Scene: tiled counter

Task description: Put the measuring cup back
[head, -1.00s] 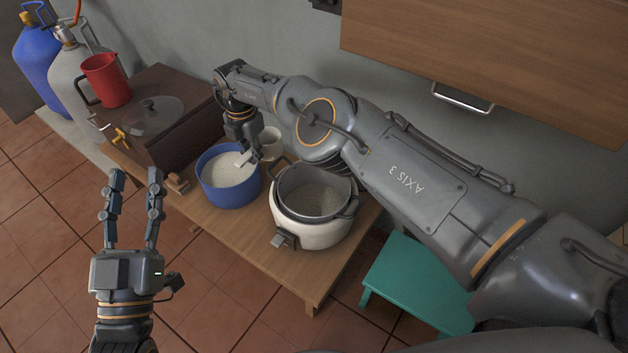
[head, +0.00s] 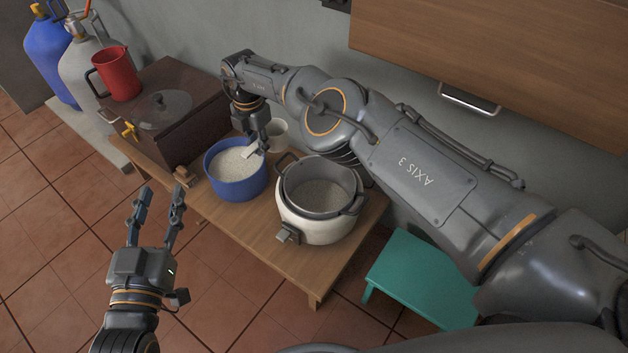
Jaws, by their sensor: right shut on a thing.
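My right gripper (head: 259,149) is above the right rim of a blue pot (head: 236,190) that holds white grains. It is shut on a small white piece (head: 250,151), which looks like the measuring cup or its handle. The piece is tilted over the grains; the fingers hide part of it, and I cannot tell whether it touches the grains. A white mug-like cup (head: 279,133) stands behind, partly hidden by the gripper. My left gripper (head: 160,196) is open and empty, in front of the wooden table's left side.
A white rice cooker (head: 314,231) with its lid off and grains inside stands right of the pot on the wooden table (head: 258,252). A dark brown box (head: 185,137) carries a glass lid (head: 165,110) and a red jug (head: 117,73). A teal stool (head: 423,275) is at right.

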